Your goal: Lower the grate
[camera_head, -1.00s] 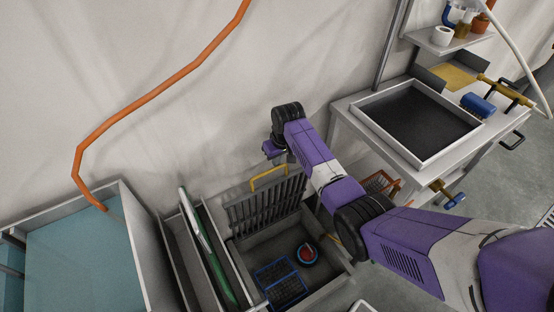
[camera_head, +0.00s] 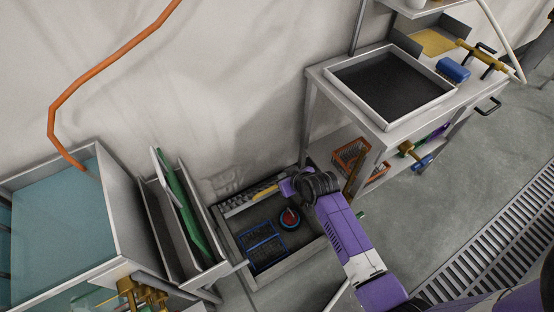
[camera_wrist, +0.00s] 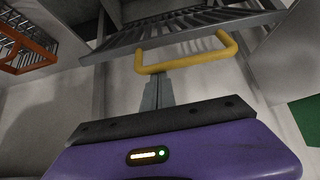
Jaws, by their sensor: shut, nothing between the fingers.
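The slatted metal grate (camera_head: 232,203) stands raised along the back of an open grey pit (camera_head: 280,272); it shows as a narrow strip in the head view, so its exact tilt is unclear. Its yellow handle (camera_head: 264,191) is beside my gripper (camera_head: 286,188). In the wrist view the grate (camera_wrist: 190,24) is seen from below, with the yellow handle (camera_wrist: 222,50) along its near edge. My gripper (camera_wrist: 156,80) is shut and empty, its fingertips at the handle's lower bar; whether they touch cannot be told.
In the pit lie a blue wire basket (camera_head: 262,246) and a round red-and-blue object (camera_head: 289,218). A narrow bin with a green panel (camera_head: 187,210) and a water tank (camera_head: 60,220) stand left. A bench with a dark tray (camera_head: 392,84) and an orange basket (camera_head: 350,158) stand right.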

